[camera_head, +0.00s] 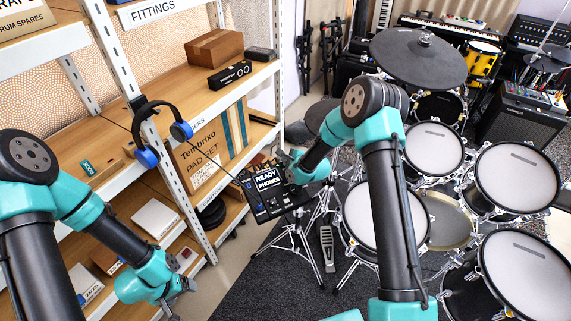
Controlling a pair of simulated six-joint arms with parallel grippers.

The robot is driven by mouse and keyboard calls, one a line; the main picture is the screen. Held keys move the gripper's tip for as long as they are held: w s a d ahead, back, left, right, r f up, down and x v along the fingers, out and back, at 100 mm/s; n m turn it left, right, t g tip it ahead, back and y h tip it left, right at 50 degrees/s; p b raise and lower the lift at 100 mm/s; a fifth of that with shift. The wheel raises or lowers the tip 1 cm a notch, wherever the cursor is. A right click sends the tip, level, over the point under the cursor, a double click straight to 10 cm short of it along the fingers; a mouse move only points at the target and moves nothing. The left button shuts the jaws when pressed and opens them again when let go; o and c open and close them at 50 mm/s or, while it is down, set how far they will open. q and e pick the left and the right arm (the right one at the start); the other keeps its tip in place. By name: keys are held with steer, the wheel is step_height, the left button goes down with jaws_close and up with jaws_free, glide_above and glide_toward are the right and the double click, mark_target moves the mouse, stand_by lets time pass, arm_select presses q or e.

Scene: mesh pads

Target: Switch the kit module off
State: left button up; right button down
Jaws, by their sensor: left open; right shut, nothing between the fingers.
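The kit module (262,206) is a black box with small controls, on a stand among the drums at the centre. Its lit screen (267,179) reads "READY PHONES". My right gripper (286,164) is shut and empty at the module's upper right edge. I cannot tell whether it touches the module, and the wrist hides part of that side. My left gripper (186,279) is open and empty at the lower left, in front of the shelf and away from the module.
Blue-and-black headphones (150,128) hang on the shelf post, and a thin cable runs towards the module. A cardboard box (205,165) stands on the shelf behind. Drum pads (434,148) and a dark cymbal (418,58) crowd the right. Dark carpet (262,272) lies below.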

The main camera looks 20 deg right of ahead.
steer(key=shift+f, duration=0.1)
stand_by(0.5)
steer(key=shift+w+f, duration=0.15)
steer(key=shift+f, duration=0.2)
steer(key=shift+w+f, duration=0.15)
steer(key=shift+f, duration=0.2)
stand_by(0.8)
steer(key=shift+r, duration=0.15)
steer(key=shift+s+r, duration=0.3)
steer(key=shift+r, duration=0.35)
steer(key=shift+r, duration=0.1)
steer(key=r, duration=0.1)
steer(key=s+r, duration=0.1)
steer(key=r, duration=0.3)
steer(key=shift+s+d+r, duration=0.15)
steer(key=shift+s+r, duration=0.1)
steer(key=shift+s, duration=0.15)
stand_by(2.1)
